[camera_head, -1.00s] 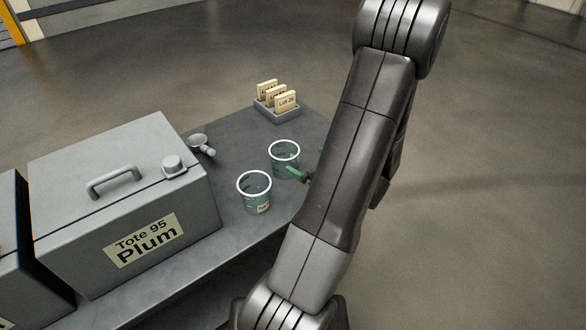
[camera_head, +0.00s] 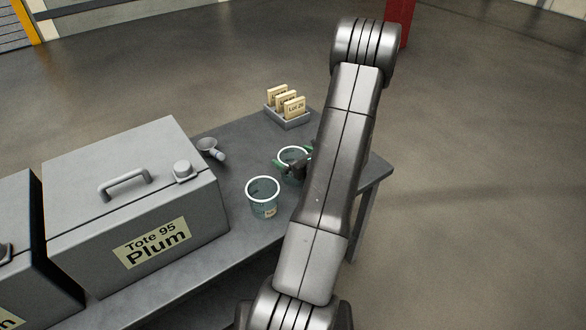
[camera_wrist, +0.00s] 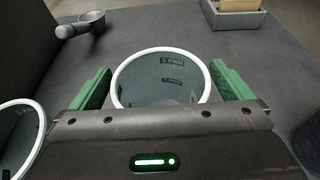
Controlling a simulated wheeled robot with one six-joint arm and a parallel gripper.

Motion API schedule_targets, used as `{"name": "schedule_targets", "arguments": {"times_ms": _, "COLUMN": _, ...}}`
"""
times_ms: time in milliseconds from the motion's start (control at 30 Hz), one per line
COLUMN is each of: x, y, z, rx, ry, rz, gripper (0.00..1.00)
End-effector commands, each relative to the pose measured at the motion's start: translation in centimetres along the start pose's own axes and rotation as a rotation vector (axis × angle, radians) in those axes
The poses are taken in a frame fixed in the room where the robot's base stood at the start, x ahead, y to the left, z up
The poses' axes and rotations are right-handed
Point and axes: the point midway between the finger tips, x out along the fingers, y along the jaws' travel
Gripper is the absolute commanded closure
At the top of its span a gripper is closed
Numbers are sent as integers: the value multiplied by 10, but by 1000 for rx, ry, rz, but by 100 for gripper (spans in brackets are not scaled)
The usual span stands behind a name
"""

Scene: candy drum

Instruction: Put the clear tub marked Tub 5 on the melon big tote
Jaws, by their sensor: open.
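Two clear tubs with white rims stand upright on the grey table. The far tub (camera_head: 288,151) is partly hidden by my gripper (camera_head: 294,156). In the wrist view this tub (camera_wrist: 160,62) sits between my green fingers (camera_wrist: 163,86), which are open on either side of it. The near tub (camera_head: 262,198) stands to its left and shows in part at the wrist view's left edge (camera_wrist: 36,118). It bears a small label too small to read. I cannot tell which tub is Tub 5. No Melon label is readable.
A grey tote marked Tote 95 Plum (camera_head: 195,211) stands on the table (camera_head: 245,235). Another tote (camera_head: 25,215) is cut off at the left, its label mostly out of view. A scoop (camera_head: 211,149) and a holder with lot cards (camera_head: 291,120) lie behind the tubs.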

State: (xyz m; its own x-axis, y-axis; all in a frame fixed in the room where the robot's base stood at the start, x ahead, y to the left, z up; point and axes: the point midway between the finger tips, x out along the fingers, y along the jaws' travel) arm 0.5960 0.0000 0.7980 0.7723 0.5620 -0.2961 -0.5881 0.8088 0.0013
Motion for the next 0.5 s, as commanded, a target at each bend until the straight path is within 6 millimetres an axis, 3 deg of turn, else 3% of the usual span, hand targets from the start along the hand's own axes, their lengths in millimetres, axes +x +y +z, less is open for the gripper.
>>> {"name": "schedule_targets", "arguments": {"times_ms": 100, "x": 10, "y": 0, "z": 0, "rx": 0, "ry": 0, "rz": 0, "gripper": 0}}
{"name": "schedule_targets", "arguments": {"times_ms": 267, "x": 10, "y": 0, "z": 0, "rx": 0, "ry": 0, "rz": -1, "gripper": 0}}
{"name": "schedule_targets", "arguments": {"times_ms": 500, "x": 10, "y": 0, "z": 0, "rx": -1, "ry": 0, "rz": -1, "gripper": 43}}
